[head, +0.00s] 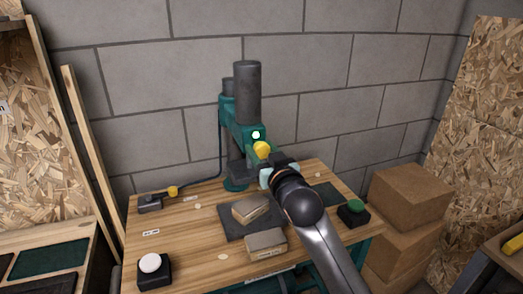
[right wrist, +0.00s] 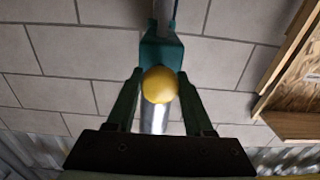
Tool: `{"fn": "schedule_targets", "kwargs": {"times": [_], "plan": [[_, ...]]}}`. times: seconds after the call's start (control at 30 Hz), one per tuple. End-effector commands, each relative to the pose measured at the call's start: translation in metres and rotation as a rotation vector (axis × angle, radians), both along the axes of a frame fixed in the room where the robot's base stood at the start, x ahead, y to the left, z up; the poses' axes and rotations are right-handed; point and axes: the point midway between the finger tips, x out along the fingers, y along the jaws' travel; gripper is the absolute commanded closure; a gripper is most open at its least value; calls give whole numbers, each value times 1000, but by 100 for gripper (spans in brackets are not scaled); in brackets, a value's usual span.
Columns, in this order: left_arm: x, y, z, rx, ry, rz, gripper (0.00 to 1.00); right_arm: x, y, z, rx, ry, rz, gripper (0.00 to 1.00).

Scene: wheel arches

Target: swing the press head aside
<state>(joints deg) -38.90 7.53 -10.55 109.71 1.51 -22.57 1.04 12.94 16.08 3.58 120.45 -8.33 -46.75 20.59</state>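The press stands at the back of the wooden table, with a teal body (head: 243,131) and a dark grey upright cylinder (head: 246,92). A yellow ball knob (head: 262,148) sits on the front of its head, facing me. My right gripper (head: 270,166) reaches up to the knob. In the right wrist view the knob (right wrist: 158,85) lies in line between the two open fingers (right wrist: 160,78), with a finger on each side; I cannot tell whether they touch it. The teal press head (right wrist: 161,52) shows behind it. My left gripper is not in view.
Two tan blocks (head: 250,208) (head: 266,242) are on and beside a dark mat (head: 232,225). A white-button box (head: 152,270) and green-button box (head: 353,212) sit at the table's sides. Cardboard boxes (head: 408,195) stand at right. A block wall (head: 320,70) is behind.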

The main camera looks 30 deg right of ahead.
Motion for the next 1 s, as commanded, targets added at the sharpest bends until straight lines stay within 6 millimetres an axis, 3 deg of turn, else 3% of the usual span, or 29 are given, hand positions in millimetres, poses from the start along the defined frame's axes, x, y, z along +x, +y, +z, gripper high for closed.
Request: {"fn": "schedule_targets", "kwargs": {"times": [0.03, 0.43, 1.0], "plan": [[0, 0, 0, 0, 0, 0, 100, 0, 0, 0, 0, 0, 0, 56], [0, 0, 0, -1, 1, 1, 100, 0, 0, 0, 0, 1, 0, 100], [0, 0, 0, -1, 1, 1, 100, 0, -1, -1, 0, 2, 2, 100]]}}
